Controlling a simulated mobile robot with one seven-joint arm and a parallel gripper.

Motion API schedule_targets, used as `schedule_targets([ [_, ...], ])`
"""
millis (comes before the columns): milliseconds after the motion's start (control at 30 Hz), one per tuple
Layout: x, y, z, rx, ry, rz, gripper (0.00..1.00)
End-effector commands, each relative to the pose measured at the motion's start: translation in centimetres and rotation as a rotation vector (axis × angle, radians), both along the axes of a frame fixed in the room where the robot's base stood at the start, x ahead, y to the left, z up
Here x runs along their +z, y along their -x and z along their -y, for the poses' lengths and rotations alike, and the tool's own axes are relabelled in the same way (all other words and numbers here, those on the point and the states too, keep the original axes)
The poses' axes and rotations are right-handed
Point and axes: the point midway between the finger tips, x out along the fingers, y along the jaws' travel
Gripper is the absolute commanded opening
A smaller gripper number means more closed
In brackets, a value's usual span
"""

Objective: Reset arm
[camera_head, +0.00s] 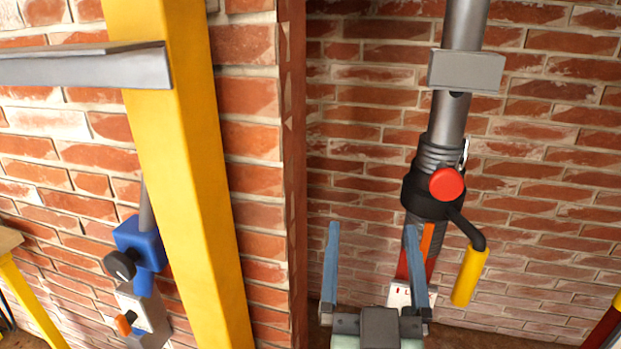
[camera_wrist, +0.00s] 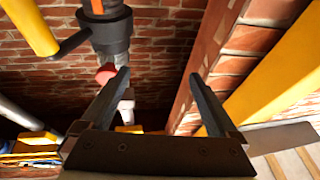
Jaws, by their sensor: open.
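My gripper (camera_head: 372,227) is in the lower middle of the head view, its two blue-grey fingers pointing up and spread wide. In the wrist view my gripper (camera_wrist: 160,74) is also open, with nothing between its fingers. It is in front of the brick wall. A grey metal prop with a black collar (camera_head: 424,198), a red knob (camera_head: 446,184) and a yellow handle (camera_head: 468,276) stands behind and to the right. The right finger overlaps the prop's lower part in the head view; I cannot tell how far apart they are.
A yellow post (camera_head: 187,170) and a grey beam (camera_head: 85,68) stand at the left, with a blue clamp (camera_head: 140,243) below. A brick corner (camera_head: 293,170) juts out between post and prop. The wrist view shows a yellow post (camera_wrist: 285,70) at right.

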Motion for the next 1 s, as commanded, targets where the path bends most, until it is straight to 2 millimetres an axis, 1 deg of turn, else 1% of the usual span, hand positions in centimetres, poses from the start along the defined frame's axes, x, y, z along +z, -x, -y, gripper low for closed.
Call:
schedule_targets([
  [33,4.2,-0.1,-1.2,0.023,0.013,0.070,0.95],
  [67,6.3,0.1,-1.8,0.033,0.019,0.101,0.95],
  [100,9.0,0.4,-2.6,0.047,0.024,0.143,0.95],
  [167,12.7,1.1,-3.6,0.062,0.030,0.203,0.95],
  [200,14.9,1.8,-4.3,0.070,0.034,0.240,0.95],
  [267,17.8,2.8,-5.0,0.082,0.034,0.290,0.95],
  [300,19.6,3.6,-5.6,0.090,0.034,0.322,0.95],
  [400,23.5,5.7,-6.5,0.104,0.030,0.396,0.95],
  [533,27.8,8.8,-7.4,0.118,0.017,0.487,0.95],
  [600,29.9,8.4,-7.3,0.115,0.016,0.473,0.95],
  [767,33.3,8.3,-7.3,0.116,0.018,0.471,0.95],
  [833,35.1,8.3,-7.3,0.116,0.018,0.471,0.95],
  [967,39.0,8.2,-7.3,0.116,0.018,0.471,0.95],
  [1000,40.2,8.2,-7.3,0.116,0.017,0.470,0.95],
])
